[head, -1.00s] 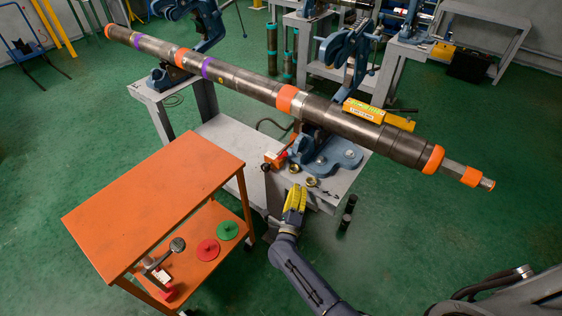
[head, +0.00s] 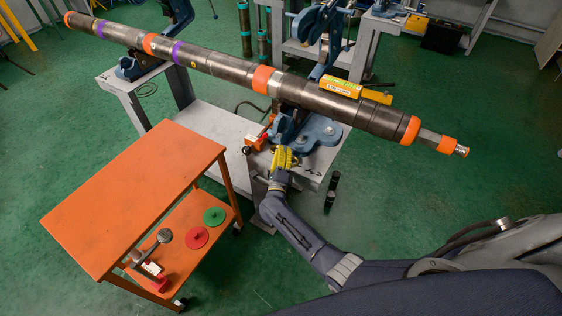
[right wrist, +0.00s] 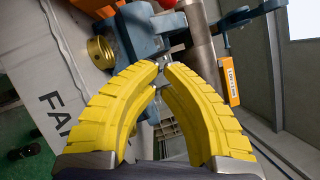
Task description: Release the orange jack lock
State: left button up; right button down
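The small orange jack (head: 256,141) sits on the grey vise bench, left of the blue vise base (head: 318,132) and below the long pipe (head: 330,103). Its lock is too small to make out in the head view. My right gripper (head: 284,152), with yellow fingers, is over the bench's front edge, just right of the jack and apart from it. In the right wrist view the fingertips (right wrist: 163,68) are brought together with nothing visible between them. An orange-red part (right wrist: 97,8) shows at the top edge there. My left gripper is not in view.
A brass ring (right wrist: 100,50) lies on the bench near my right fingers.

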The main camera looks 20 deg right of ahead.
aim_at(262, 138)
jog(key=w, duration=0.2)
jog(key=w+r, duration=0.1)
jog(key=shift+a, duration=0.25)
jog(key=shift+w+a+r, duration=0.45)
jog(key=shift+w+a, duration=0.05)
jog(key=shift+a, duration=0.25)
jog(key=shift+w+a+r+n+g+y, duration=0.2)
jog(key=shift+r+n+g+y, duration=0.15)
jog(key=shift+r+n, duration=0.55)
